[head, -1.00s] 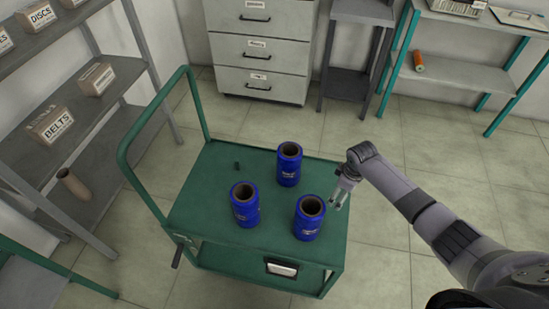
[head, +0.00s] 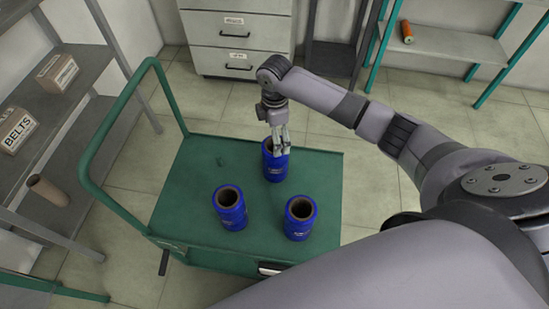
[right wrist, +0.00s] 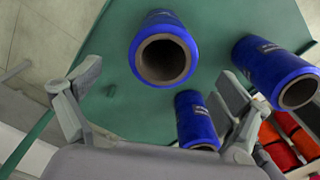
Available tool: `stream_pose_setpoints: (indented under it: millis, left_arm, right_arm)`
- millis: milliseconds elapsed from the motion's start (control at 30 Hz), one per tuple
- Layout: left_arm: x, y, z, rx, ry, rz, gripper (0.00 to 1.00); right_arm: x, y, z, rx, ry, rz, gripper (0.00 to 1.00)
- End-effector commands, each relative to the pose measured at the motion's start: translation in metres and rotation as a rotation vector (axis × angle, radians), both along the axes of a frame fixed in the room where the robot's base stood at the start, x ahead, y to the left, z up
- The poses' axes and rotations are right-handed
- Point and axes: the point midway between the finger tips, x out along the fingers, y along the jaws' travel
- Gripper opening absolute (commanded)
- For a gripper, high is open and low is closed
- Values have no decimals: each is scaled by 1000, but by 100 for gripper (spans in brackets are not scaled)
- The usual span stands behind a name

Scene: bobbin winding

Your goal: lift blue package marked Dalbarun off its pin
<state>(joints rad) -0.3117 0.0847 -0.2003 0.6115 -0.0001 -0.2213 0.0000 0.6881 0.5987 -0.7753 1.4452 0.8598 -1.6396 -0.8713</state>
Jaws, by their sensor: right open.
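Three blue packages with brown hollow cores stand upright on a green cart (head: 180,205). One is at the back (head: 273,173), one at the front left (head: 232,216), one at the front right (head: 298,230). Their labels are too small to read, so I cannot tell which is Dalbarun. Any pins inside them are hidden. My right gripper (head: 281,145) points down over the back package, overlapping its top. In the right wrist view the fingers (right wrist: 160,82) are spread, with the package's open core (right wrist: 163,60) ahead between them. My left gripper is not in view.
A short bare pin (head: 220,161) stands on the cart left of the back package. The cart's green handle (head: 100,140) rises on the left. Shelves with boxes (head: 20,130) stand left, grey drawers (head: 237,40) behind. The cart top's left part is clear.

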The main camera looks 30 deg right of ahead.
Motion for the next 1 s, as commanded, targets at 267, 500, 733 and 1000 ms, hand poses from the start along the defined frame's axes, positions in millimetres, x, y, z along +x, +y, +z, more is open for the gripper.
stream_pose_setpoints:
  millis: [267, 500, 733, 1000]
  left_arm:
    - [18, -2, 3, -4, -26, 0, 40]
    - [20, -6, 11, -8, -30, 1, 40]
    - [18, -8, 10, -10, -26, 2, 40]
    - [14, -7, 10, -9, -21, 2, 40]
  right_arm:
    - [0, 0, -28, 0, 0, 0, 95]
    - [-5, -2, -58, -2, 2, -1, 95]
    - [-4, -2, -80, -1, -1, -1, 95]
    - [-4, -3, -80, -1, -1, -1, 91]
